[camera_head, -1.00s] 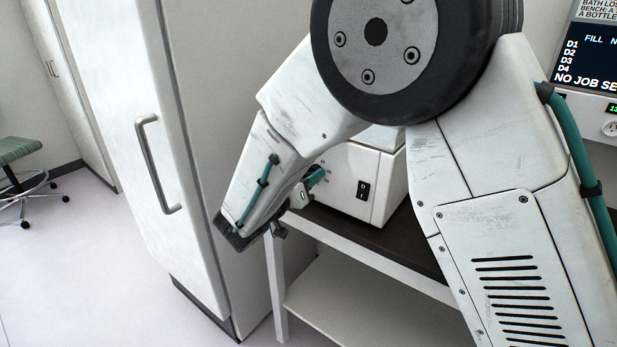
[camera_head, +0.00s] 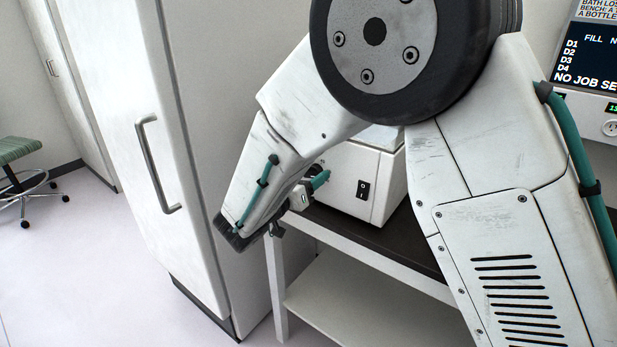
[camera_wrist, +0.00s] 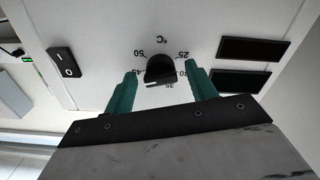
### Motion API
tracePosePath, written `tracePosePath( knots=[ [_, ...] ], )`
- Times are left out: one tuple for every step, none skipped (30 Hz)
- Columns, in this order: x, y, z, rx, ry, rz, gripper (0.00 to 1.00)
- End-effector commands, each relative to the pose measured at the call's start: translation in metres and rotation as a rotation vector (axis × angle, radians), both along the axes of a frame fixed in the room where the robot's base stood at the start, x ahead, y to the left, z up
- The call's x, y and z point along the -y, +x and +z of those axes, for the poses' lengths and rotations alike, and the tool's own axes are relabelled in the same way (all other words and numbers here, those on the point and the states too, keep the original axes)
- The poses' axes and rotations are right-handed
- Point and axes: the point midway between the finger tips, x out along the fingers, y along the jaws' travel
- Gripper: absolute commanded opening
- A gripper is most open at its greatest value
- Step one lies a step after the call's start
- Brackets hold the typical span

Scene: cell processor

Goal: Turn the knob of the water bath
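The water bath is a white box (camera_head: 345,172) on the dark bench top, mostly behind my arm in the head view. Its front panel (camera_wrist: 205,25) fills the wrist view, upside down. The black knob (camera_wrist: 160,69) sits in a ring of temperature numbers marked °C. My gripper (camera_wrist: 160,82) has two teal fingers spread apart, one on each side of the knob, with visible gaps to it in the picture. I cannot tell the depth between fingertips and knob. In the head view the gripper is largely hidden behind my forearm; a teal finger (camera_head: 320,180) shows.
A black power switch (camera_wrist: 65,63) and two dark display windows (camera_wrist: 245,49) flank the knob. A tall white cabinet (camera_head: 215,120) with a handle stands close on the left of my arm. A screen (camera_head: 590,60) is at the upper right. Open floor lies at far left.

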Motion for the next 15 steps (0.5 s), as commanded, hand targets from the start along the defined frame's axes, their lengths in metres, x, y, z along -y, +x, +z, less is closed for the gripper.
tracePosePath(
  knots=[
    [0.0,0.0,0.0,0.001,0.001,0.0,0.56],
    [0.0,0.0,0.001,0.001,0.0,0.0,0.56],
    [0.0,0.0,0.001,0.001,0.0,0.0,0.56],
    [0.0,0.0,0.001,0.001,0.0,0.0,0.56],
    [-0.001,-0.001,0.001,0.002,0.001,0.0,0.56],
    [-0.003,-0.003,0.001,0.003,0.001,0.001,0.56],
    [-0.005,-0.005,0.001,0.002,0.001,0.002,0.56],
    [-0.008,-0.008,0.001,0.003,0.0,0.004,0.56],
    [-0.011,-0.012,0.001,0.003,0.0,0.004,0.56],
    [-0.014,-0.016,0.001,0.002,0.001,0.002,0.56],
    [-0.018,-0.021,0.001,0.003,0.0,0.005,0.56],
    [-0.022,-0.027,0.001,0.002,0.001,0.004,0.56],
    [-0.025,-0.031,0.001,0.002,0.001,0.004,0.56],
    [-0.029,-0.035,0.001,0.002,0.001,0.004,0.56],
    [-0.033,-0.041,0.001,0.002,-0.001,0.004,0.56]
  ],
)
